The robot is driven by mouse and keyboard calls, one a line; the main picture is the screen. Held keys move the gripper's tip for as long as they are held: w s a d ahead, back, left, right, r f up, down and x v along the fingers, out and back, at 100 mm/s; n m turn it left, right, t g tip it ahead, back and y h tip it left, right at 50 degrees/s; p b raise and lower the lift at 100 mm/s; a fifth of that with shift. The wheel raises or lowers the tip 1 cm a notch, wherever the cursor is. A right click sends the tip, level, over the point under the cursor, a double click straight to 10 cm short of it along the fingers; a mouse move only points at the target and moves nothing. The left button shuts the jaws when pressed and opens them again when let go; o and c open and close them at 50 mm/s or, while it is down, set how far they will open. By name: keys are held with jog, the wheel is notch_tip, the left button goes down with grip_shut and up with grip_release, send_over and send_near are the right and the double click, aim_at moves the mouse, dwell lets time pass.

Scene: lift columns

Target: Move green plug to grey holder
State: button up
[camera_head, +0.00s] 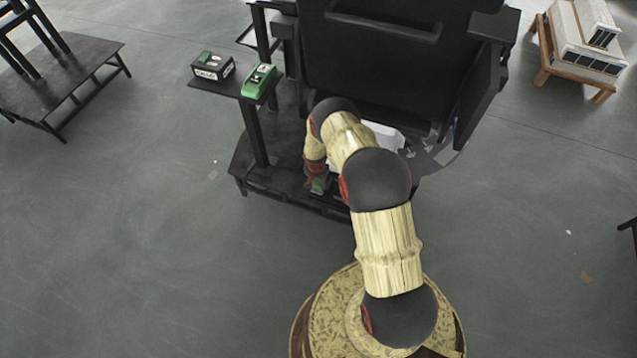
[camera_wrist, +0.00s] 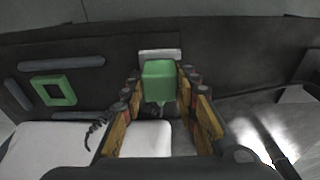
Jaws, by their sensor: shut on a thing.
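The green plug (camera_wrist: 159,82) is a block between the two fingers of my gripper (camera_wrist: 158,92) in the wrist view. My gripper is shut on it. A light grey piece (camera_wrist: 160,54), which looks like the grey holder, shows just behind the plug's top edge on a dark panel. The plug hides part of it, and I cannot tell whether they touch. A hollow green square frame (camera_wrist: 54,90) sits on the panel to the left. In the head view, the plug (camera_head: 320,184) is a small green patch by my gripper (camera_head: 314,179), low beside the dark platform.
White surfaces (camera_wrist: 50,150) lie below the panel in the wrist view. In the head view, a small shelf (camera_head: 236,90) holds a black box (camera_head: 212,66) and a green device (camera_head: 259,80). A large black chair-like structure (camera_head: 390,50) stands behind my arm. Open floor lies left.

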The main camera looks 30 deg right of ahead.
aim_at(319, 183)
jog(key=shift+w, duration=0.1)
jog(key=o, duration=1.2)
jog(key=shift+c, duration=0.2)
jog(key=shift+o, duration=1.1)
jog(key=shift+r, duration=0.2)
jog(key=shift+r+p, duration=1.8)
jog(key=shift+r, duration=1.6)
